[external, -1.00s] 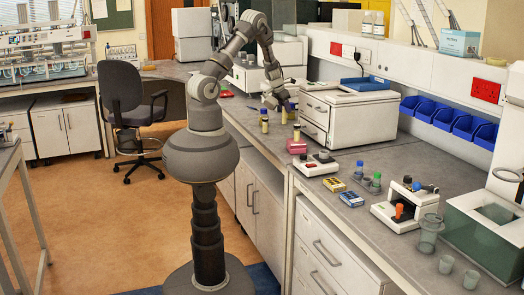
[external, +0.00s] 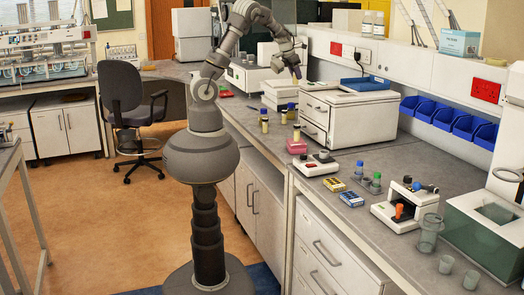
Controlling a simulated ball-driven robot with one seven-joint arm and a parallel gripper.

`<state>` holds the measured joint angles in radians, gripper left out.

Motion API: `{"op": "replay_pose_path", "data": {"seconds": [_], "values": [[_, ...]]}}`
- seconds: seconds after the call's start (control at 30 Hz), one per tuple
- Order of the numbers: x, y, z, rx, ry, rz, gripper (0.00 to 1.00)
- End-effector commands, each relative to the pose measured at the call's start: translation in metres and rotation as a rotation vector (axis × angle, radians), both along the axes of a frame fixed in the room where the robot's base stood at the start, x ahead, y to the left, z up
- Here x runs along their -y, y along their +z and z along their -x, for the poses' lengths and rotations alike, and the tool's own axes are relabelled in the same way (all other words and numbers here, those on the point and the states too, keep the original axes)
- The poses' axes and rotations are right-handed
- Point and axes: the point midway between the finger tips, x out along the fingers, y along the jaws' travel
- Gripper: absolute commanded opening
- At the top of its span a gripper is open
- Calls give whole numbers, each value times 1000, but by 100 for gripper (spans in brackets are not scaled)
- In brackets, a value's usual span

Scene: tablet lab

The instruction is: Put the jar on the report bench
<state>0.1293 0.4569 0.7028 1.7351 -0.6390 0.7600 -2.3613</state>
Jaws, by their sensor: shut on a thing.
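My gripper (external: 296,71) is raised above the white drawer cabinet (external: 343,118) on the long grey bench (external: 400,165). It points down and is shut on a small dark blue thing (external: 298,73). That thing is mostly hidden by the fingers, and I cannot tell for sure that it is the jar. Below, several small yellowish jars with dark lids stand on the bench: one at the front left (external: 264,121), one on the pink block (external: 297,132), and others close behind. Which bench is the report bench is not marked in this view.
White instruments stand at the back of the bench. A blue folder (external: 364,83) lies on the cabinet. A small white device (external: 318,164), yellow-and-blue boxes (external: 343,190), capped vials (external: 368,176) and beakers (external: 446,264) stand towards the front. Bare bench top shows between them.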

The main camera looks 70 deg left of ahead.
Motion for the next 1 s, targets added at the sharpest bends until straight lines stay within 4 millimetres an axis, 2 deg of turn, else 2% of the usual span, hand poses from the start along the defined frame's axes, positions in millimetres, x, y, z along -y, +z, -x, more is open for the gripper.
{"op": "replay_pose_path", "data": {"seconds": [0.17,0.27,0.37,0.5,0.6,0.73,0.83,1.0], "values": [[48,1,-35,3,-102,-6,8],[88,1,-59,3,-180,-9,8],[141,1,-82,4,-274,-10,8],[224,0,-107,3,-412,-9,8],[273,-1,-115,3,-489,-8,8],[325,-1,-118,2,-567,-5,8],[353,-2,-118,2,-609,-2,8],[389,-3,-116,1,-664,0,8]]}}
